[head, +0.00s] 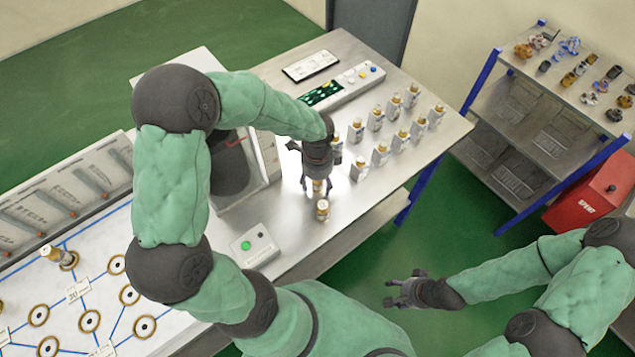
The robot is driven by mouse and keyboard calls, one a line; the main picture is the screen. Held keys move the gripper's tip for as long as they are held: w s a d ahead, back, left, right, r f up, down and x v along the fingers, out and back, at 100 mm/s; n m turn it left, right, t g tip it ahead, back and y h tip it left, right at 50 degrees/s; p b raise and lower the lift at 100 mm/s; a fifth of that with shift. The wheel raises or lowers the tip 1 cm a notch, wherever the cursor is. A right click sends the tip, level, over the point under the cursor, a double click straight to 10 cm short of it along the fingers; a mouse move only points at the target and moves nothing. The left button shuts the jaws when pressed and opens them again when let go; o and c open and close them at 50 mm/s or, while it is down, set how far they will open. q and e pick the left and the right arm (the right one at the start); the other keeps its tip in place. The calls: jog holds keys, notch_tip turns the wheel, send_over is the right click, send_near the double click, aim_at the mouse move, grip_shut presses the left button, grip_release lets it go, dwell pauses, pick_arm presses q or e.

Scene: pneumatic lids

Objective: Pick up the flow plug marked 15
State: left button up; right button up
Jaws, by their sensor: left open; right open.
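Several flow plugs with brass tops and pale tag blocks, such as this one (380,151), stand in rows on the steel table. The marks on them are too small to read, so I cannot tell which is 15. My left gripper (317,182) is open, pointing down at the left end of the rows. One plug (318,187) shows at its fingertips, partly hidden by the gripper; I cannot tell whether they touch. Another plug (322,210) stands just in front of it. My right gripper (394,291) is open and empty, over the green floor.
A panel with a green display (322,92) and a white tablet (310,66) lie behind the plugs. A box with a green button (254,246) sits at the front. A board with ringed holes (89,321) is at left. A shelf rack (530,105) and red box (583,198) stand right.

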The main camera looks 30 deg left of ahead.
pick_arm(q)
grip_shut()
jog(key=shift+r, duration=0.15)
